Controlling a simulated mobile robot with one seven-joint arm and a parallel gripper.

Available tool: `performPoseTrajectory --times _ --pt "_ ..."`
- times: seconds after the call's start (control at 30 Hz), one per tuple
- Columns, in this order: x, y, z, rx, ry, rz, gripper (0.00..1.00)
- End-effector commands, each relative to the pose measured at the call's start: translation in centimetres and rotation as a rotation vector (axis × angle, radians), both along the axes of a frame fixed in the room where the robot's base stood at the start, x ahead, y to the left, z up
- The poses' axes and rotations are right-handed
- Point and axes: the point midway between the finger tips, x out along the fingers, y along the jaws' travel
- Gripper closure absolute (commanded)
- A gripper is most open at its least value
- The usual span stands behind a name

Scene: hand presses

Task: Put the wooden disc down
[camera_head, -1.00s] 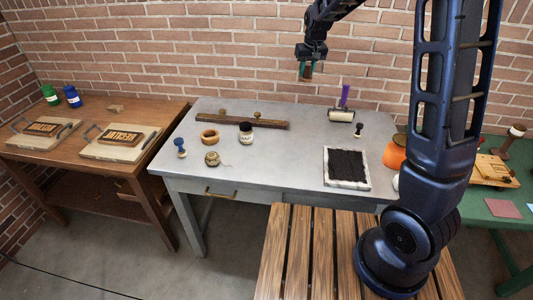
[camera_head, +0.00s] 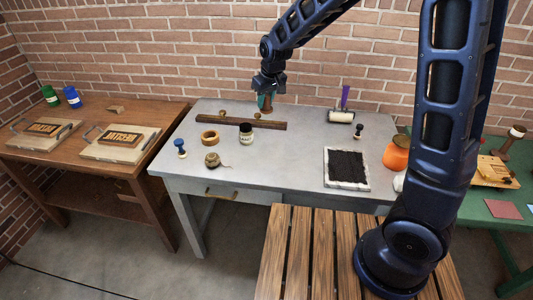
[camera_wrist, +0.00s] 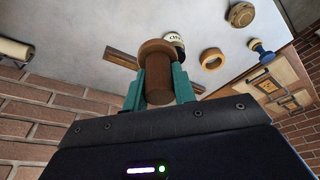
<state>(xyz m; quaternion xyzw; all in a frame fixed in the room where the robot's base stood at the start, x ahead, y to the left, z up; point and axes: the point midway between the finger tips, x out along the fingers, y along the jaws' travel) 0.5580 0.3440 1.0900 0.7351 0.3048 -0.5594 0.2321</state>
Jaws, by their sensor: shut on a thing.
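My gripper (camera_head: 265,102) is shut on the wooden disc (camera_wrist: 157,47), a brown round piece with a thick wooden stem. In the wrist view the teal fingers grip the stem from both sides, and the wider round end faces away from my palm. In the head view the gripper hangs above the back of the grey metal table (camera_head: 305,143), close to the long dark wooden bar (camera_head: 235,122). The held piece is mostly hidden there, and I cannot tell its height over the table.
A brayer (camera_head: 341,116) and a black-inked slab (camera_head: 346,167) are at right. The table's middle is clear.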

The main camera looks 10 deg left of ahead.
Motion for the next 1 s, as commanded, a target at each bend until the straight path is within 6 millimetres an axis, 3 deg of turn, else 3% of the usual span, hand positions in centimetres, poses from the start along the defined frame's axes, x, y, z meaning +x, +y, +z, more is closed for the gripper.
performPoseTrajectory --times 0.17,0.7,1.0 --pt "0.0 -0.1 -2.7 -0.004 0.002 0.000 0.96" --pt "0.0 -0.1 -14.1 -0.002 0.002 -0.002 0.96" --pt "0.0 0.0 -16.7 0.000 0.000 0.000 0.96"
